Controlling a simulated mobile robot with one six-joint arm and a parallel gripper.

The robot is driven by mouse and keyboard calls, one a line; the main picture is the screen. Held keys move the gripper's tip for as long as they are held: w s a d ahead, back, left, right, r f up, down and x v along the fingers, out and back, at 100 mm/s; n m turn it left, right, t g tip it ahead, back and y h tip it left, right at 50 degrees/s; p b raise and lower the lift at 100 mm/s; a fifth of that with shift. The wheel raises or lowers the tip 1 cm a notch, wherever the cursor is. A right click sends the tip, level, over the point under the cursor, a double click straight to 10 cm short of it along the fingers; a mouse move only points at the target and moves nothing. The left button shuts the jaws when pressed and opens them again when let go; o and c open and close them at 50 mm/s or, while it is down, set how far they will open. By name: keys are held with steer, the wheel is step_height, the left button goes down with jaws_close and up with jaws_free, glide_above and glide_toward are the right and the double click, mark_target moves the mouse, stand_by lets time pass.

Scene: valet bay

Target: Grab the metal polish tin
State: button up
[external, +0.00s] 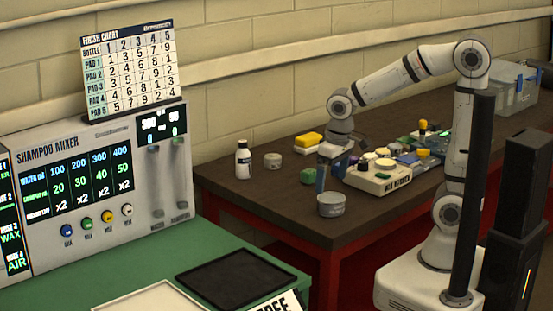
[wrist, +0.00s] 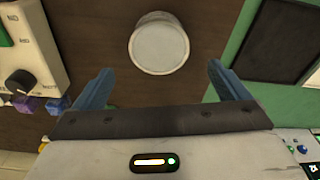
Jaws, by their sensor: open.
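A grey round tin (external: 331,206) stands upright near the front edge of the dark brown table. In the wrist view the round pale top of a tin (wrist: 159,43), likely the same one, lies beyond the fingertips and roughly centred between them. A smaller grey tin (external: 272,160) stands farther back by a white bottle. I cannot read a label on either, so I cannot tell which is the metal polish. My gripper (external: 329,179) is open and empty, pointing down just behind the front tin; its blue fingers (wrist: 160,68) show apart in the wrist view.
A cream device with knobs (external: 378,178) stands right of the gripper. A black tray (external: 243,277) lies on the green bench. The table's left front corner is bare.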

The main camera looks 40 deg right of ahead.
mark_target(331, 198)
step_height(331, 198, down, 6)
steer(key=shift+s+r, duration=0.1)
steer(key=shift+s, duration=0.05)
steer(key=shift+f, duration=0.45)
steer(key=c, duration=1.2)
